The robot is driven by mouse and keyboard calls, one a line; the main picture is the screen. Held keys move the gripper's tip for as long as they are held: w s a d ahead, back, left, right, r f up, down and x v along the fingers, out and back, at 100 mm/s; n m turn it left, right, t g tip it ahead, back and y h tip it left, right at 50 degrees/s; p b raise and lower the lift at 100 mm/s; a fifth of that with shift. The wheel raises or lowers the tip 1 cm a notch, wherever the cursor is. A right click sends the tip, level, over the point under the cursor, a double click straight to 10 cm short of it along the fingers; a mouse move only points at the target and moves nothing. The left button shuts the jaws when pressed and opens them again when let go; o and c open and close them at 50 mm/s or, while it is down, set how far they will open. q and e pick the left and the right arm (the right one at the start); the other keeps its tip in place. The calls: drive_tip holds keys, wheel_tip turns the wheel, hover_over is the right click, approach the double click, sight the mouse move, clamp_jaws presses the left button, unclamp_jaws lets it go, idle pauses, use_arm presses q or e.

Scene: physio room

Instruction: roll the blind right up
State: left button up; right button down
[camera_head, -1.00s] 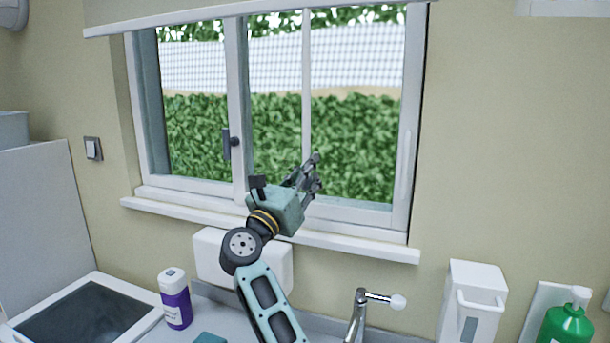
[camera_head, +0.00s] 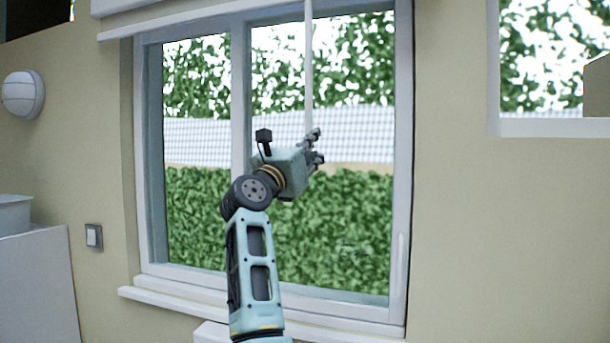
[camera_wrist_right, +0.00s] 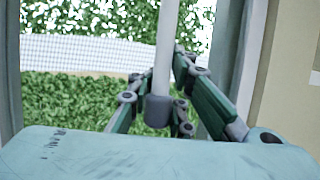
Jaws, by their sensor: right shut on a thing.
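The blind (camera_head: 165,18) shows only as a pale strip with its bottom bar at the top edge of the head view; its upper part is cut off. A thin white rod (camera_head: 309,62) hangs upright in front of the window. My right gripper (camera_head: 314,147) is shut on the rod near its lower end, in front of the glass. In the right wrist view the rod (camera_wrist_right: 166,45) runs down between the fingers to a grey end piece (camera_wrist_right: 159,110). My left gripper is not in view.
The window frame (camera_head: 403,150) and its sill (camera_head: 160,300) lie behind my right arm. A round wall lamp (camera_head: 22,94) and a light switch (camera_head: 93,237) are on the left wall. Another opening (camera_head: 550,127) is at upper right. The wall between is bare.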

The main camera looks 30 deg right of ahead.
sight(306, 83)
wheel_tip(306, 83, up, 3)
drive_tip(key=shift+a+r+p, duration=0.15)
drive_tip(key=shift+r+p, duration=0.05)
drive_tip(key=shift+p, duration=0.15)
drive_tip(key=shift+r, duration=0.5)
drive_tip(key=c, duration=2)
unclamp_jaws()
drive_tip(key=shift+s, duration=0.1)
drive_tip(key=o, duration=0.4)
drive_tip(key=shift+s+a+r, duration=0.15)
drive_tip(key=shift+s+a, duration=0.05)
drive_tip(key=shift+a, duration=0.15)
drive_tip(key=shift+w+d, duration=0.15)
drive_tip(key=shift+d, duration=0.2)
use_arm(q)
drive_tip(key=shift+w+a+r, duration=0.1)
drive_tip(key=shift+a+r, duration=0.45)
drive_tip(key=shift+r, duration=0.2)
use_arm(e)
wheel_tip(306, 83, up, 10)
drive_tip(key=shift+f, duration=0.1)
